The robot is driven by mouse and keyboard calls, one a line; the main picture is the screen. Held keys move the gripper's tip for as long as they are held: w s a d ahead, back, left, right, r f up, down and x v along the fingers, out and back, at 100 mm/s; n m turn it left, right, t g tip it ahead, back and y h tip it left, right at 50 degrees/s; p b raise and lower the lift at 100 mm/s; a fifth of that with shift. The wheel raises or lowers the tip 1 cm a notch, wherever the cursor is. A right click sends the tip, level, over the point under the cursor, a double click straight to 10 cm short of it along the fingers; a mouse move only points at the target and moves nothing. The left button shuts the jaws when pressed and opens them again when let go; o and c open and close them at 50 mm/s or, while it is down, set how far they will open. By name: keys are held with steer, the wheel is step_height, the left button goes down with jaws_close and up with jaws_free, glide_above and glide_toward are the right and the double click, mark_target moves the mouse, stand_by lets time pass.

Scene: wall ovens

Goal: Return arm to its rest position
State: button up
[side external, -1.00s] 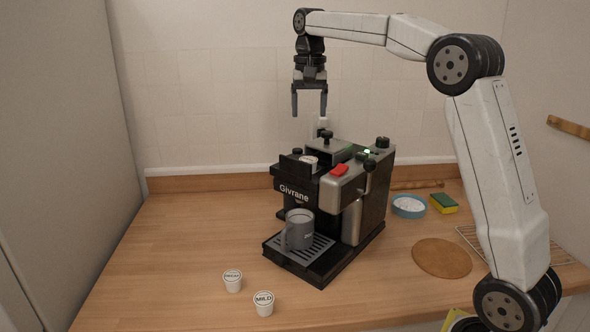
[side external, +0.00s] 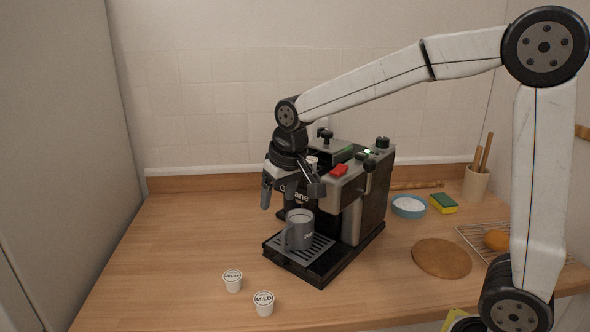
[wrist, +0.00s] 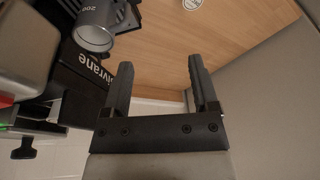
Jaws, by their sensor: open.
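My gripper (side external: 291,193) is open and empty. In the side view it hangs in front of the coffee machine (side external: 372,205), over its upper front, and hides part of the name on it. A grey mug (side external: 300,232) stands upright on the machine's drip tray, below the gripper. In the wrist view the two fingers of my gripper (wrist: 160,66) are spread with nothing between them. The mug (wrist: 95,25) and the machine's dark front (wrist: 88,72) show to the left of the fingers.
Two white pods, one marked MILD (side external: 264,304) and another (side external: 232,281), stand on the counter at front. Right of the machine are a blue bowl (side external: 408,207), a sponge (side external: 443,203), a round board (side external: 441,258) and a wire rack (side external: 478,240). The counter's left side is clear.

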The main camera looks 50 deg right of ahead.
steer(key=s+d+f+n, duration=0.1)
steer(key=s+f, duration=1.3)
steer(key=shift+n, duration=0.4)
steer(key=shift+f, duration=0.1)
steer(key=shift+c, duration=0.2)
